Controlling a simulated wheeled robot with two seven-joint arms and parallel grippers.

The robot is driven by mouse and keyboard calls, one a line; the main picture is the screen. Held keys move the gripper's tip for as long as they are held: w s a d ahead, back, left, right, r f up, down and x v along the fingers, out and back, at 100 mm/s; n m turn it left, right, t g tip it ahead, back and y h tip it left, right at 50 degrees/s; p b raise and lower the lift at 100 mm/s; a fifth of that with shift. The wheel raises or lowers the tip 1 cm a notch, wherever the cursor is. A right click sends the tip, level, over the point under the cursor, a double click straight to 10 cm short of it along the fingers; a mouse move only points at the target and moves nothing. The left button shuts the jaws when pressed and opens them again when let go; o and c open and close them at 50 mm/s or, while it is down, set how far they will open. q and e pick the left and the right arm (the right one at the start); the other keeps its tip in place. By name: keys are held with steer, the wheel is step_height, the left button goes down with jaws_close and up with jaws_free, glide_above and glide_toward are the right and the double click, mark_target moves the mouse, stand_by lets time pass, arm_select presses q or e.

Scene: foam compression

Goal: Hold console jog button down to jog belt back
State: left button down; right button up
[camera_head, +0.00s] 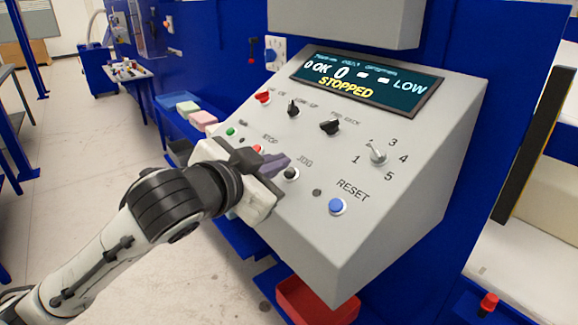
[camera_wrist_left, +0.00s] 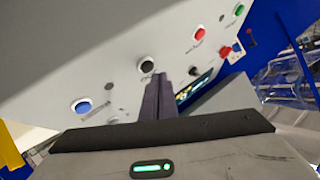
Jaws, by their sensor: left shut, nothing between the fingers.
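The grey console (camera_head: 380,215) has a sloped face with a screen (camera_head: 365,82) that reads STOPPED. The black jog button (camera_head: 291,174) sits below the JOG label, between the red stop button (camera_head: 258,149) and the blue reset button (camera_head: 337,206). My left gripper (camera_head: 284,161) is shut and empty, with its fingertips over the panel just up and left of the jog button. In the left wrist view the shut fingers (camera_wrist_left: 160,80) point at the panel beside the black jog button (camera_wrist_left: 147,65). I cannot tell whether they touch the panel. My right gripper is not in view.
A selector knob (camera_head: 377,155) and black switches (camera_head: 329,127) stick out above the buttons. A red bin (camera_head: 312,302) is below the console. Blue trays with foam blocks (camera_head: 203,118) stand behind it to the left. The floor at left is clear.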

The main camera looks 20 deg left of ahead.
arm_select(q)
steer(key=r+p, duration=0.1)
steer(key=s+a+r+p, duration=0.1)
steer(key=r, duration=0.1)
steer(key=s+r+p, duration=0.1)
steer(key=shift+a+r, duration=0.15)
steer(key=shift+a, duration=0.2)
stand_by(0.5)
